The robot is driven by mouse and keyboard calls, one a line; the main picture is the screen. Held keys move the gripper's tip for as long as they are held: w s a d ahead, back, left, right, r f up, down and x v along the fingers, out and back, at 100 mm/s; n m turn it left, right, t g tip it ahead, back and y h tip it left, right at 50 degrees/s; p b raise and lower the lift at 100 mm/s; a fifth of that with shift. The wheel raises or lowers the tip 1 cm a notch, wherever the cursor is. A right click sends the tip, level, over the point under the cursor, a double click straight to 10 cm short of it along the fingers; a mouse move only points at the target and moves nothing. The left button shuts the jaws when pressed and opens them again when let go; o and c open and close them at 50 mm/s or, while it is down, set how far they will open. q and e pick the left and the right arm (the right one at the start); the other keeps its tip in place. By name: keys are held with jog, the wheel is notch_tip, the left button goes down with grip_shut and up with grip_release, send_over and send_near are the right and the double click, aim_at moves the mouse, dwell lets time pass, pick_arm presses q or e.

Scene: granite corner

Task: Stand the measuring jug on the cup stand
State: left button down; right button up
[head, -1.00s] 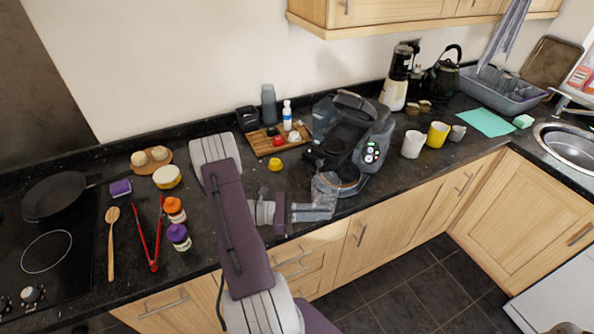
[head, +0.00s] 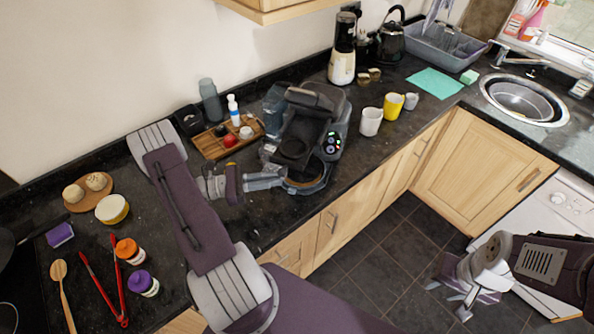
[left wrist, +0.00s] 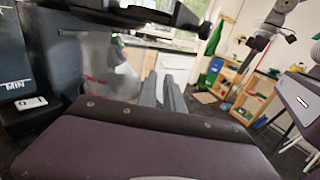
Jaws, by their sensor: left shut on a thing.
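The black coffee machine (head: 325,105) stands on the counter, with its round cup stand (head: 318,186) low at the front. My left gripper (head: 278,180) reaches to the left front of this stand and is shut. The see-through measuring jug (left wrist: 100,60) shows in the left wrist view beside my left fingers (left wrist: 163,90), with faint red marks on its wall. In the head view the jug is hard to pick out against the machine, so its contact with the stand cannot be told. My right gripper (head: 463,290) is open and empty over the floor.
A white mug (head: 371,121) and a yellow mug (head: 393,106) stand right of the machine. A wooden tray (head: 210,146) with small items and a bottle is behind my left arm. Spice jars (head: 129,250) and red tongs (head: 103,290) lie at the left front.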

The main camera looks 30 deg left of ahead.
pick_arm(q)
jog(key=p+x, duration=0.2)
jog(key=x, duration=0.5)
jog(key=shift+s+d, duration=0.2)
jog(key=shift+d, duration=0.2)
jog(key=c, duration=1.6)
grip_release()
jog(key=shift+w, duration=0.1)
jog(key=shift+c, duration=0.2)
jog(key=shift+o, duration=0.8)
jog(key=shift+w+a+f, duration=0.1)
jog(key=shift+w, duration=0.2)
jog(key=shift+s, duration=0.25)
jog(key=b+v, duration=0.3)
jog(key=v, duration=0.9)
jog(key=shift+b, duration=0.35)
